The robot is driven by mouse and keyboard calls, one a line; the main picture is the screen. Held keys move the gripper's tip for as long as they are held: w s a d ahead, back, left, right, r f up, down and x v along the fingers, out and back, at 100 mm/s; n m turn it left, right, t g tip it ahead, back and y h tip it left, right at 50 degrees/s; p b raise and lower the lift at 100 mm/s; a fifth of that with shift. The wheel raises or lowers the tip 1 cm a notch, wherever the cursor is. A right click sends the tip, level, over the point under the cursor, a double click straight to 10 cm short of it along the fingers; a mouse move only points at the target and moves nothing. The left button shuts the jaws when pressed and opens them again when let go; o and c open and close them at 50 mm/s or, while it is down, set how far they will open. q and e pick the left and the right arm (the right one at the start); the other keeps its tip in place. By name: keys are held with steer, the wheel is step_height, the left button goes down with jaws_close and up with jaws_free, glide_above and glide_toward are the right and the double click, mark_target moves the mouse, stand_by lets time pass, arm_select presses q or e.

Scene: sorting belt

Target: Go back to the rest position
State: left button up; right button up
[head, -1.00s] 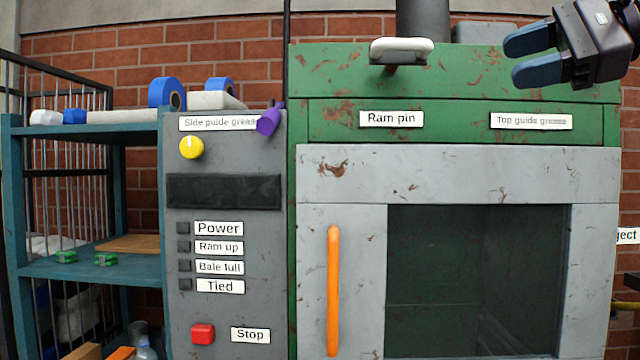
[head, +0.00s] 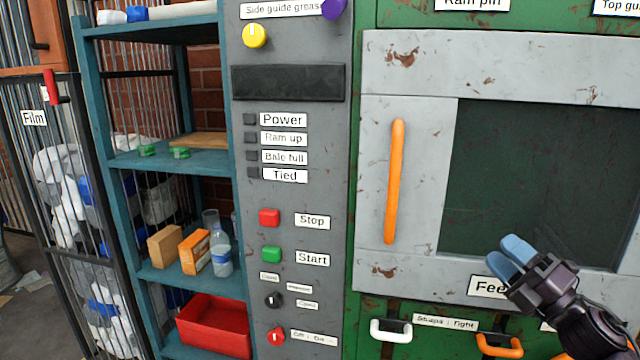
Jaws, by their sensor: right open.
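My right gripper (head: 512,258) shows at the lower right of the head view, with blue fingers and a dark body. It is open and holds nothing that I can see. It is in front of the grey feed door (head: 410,70) of the green machine, near the door's lower edge, and partly covers the "Feed" label (head: 487,287). I cannot tell whether it touches the door. My left gripper is not in view.
A grey control panel (head: 330,130) with Stop and Start buttons stands left of the door. The door has an orange handle (head: 395,180). A teal shelf (head: 90,110) holds boxes, a bottle and a red bin (head: 215,328). A white handle (head: 391,330) sits below the door.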

steer(key=s+f+m+t+h, duration=0.1)
steer(key=s+f+m+h, duration=0.25)
steer(key=f+m, duration=0.35)
steer(key=s+f+m+h, duration=0.2)
steer(key=f+m+h, duration=0.35)
steer(key=f, duration=0.35)
steer(key=s+a+f+m+g+h, duration=0.2)
steer(key=s+f+m+g, duration=0.2)
steer(key=s+f+m, duration=0.3)
steer(key=s+a+f+m+g+h, duration=0.2)
steer(key=s+f+m, duration=0.5)
steer(key=s+f, duration=0.5)
step_height(320, 180, down, 3)
steer(key=shift+f+g+h, duration=0.15)
steer(key=shift+g+h, duration=0.15)
steer(key=shift+g, duration=0.6)
steer(key=shift+a+m, duration=0.1)
steer(key=shift+m, duration=0.15)
